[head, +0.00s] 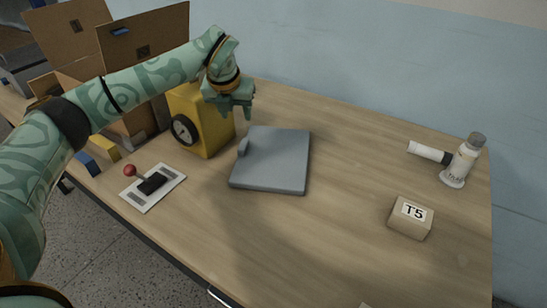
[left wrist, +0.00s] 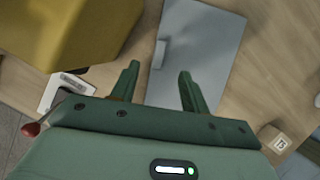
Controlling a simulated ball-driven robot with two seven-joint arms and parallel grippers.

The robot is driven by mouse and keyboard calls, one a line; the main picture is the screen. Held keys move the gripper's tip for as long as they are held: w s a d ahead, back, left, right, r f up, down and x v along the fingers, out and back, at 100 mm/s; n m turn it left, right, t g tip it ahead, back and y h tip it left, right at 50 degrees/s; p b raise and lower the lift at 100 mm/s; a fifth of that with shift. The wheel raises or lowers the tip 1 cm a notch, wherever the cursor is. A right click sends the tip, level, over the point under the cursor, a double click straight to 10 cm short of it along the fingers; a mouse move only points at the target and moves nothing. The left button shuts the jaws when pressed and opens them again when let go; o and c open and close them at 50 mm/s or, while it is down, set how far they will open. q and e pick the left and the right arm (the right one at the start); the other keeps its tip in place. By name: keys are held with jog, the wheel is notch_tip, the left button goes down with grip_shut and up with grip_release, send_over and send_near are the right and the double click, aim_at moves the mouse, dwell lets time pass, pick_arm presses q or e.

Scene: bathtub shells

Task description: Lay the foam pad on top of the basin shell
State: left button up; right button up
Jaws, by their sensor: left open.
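A flat grey slab with a small raised tab on its left edge, which looks like the foam pad (head: 277,162), lies on the wooden table. It also shows in the left wrist view (left wrist: 205,60), beyond my fingers. I cannot make out a separate basin shell in either view. My left gripper (head: 238,110) is open and empty, above the table near the pad's far left corner, beside the yellow box. In the left wrist view its two fingers (left wrist: 159,72) point toward the pad's tab with a clear gap between them. My right gripper is out of view.
A yellow box with a dial (head: 212,135) stands left of the pad, close to my left gripper. A joystick panel (head: 153,187) lies nearer the front edge. A T5 block (head: 410,218) and white bottle (head: 461,163) stand right. Cardboard boxes (head: 70,40) are back left. The table's middle is clear.

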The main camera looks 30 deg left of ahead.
pick_arm(q)
jog(key=b, duration=0.2)
send_over(245, 139)
jog(key=s, duration=0.2)
jog(key=f, duration=0.7)
jog(key=shift+s+d+f, duration=0.1)
jog(key=shift+d+f, duration=0.1)
jog(key=shift+d, duration=0.1)
jog(key=b+x, duration=0.3)
jog(key=x, duration=0.2)
jog(key=shift+f, duration=0.2)
jog(key=shift+r, duration=0.2)
grip_shut()
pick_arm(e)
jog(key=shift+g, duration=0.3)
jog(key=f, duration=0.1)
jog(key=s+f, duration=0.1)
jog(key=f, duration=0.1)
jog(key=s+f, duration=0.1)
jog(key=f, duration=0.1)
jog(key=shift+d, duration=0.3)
